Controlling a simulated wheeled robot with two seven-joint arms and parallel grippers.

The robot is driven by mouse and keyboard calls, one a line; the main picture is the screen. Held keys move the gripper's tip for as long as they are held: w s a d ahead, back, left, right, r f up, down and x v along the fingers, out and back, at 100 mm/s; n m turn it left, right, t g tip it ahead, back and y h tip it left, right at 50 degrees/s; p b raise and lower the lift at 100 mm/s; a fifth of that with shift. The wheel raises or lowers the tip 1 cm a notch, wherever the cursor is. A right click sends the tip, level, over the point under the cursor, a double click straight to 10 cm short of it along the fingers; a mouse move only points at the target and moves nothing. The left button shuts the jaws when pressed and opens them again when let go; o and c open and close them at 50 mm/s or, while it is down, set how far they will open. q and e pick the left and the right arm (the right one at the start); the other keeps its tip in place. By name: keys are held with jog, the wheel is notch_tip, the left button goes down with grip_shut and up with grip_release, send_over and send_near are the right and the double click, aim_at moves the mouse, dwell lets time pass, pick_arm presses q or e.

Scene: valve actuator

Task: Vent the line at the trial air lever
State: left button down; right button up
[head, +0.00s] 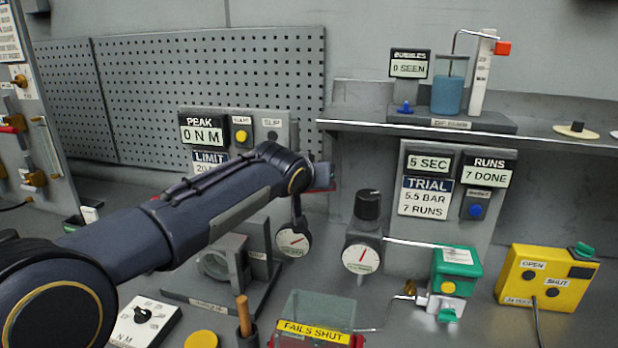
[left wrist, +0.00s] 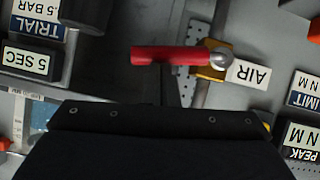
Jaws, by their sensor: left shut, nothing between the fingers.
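The trial air lever has a red handle (left wrist: 170,55) on a brass valve body (left wrist: 213,62) beside the AIR label (left wrist: 248,74) in the left wrist view. The handle lies crosswise there. In the head view only a sliver of red (head: 321,189) shows past the end of my left arm, which hides most of the valve. My left gripper (left wrist: 165,80) is shut and empty, its fingertips just by the red handle. I cannot tell whether they touch it. My right gripper is not in view.
The trial board (head: 425,198) stands right of my arm, with the black-knobbed regulator and its gauge (head: 361,255) below. The green-topped valve (head: 455,262) and the yellow box (head: 546,279) stand at right. The peak and limit panel (head: 255,122) is behind my arm. A shelf (head: 360,126) juts out above.

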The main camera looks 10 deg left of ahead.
pick_arm(q)
jog(key=shift+w+d+f+b, duration=0.1)
jog(key=shift+d+f+b, duration=0.2)
jog(key=shift+f+b, duration=0.6)
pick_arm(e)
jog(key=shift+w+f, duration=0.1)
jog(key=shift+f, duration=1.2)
pick_arm(q)
jog(key=shift+r, duration=0.1)
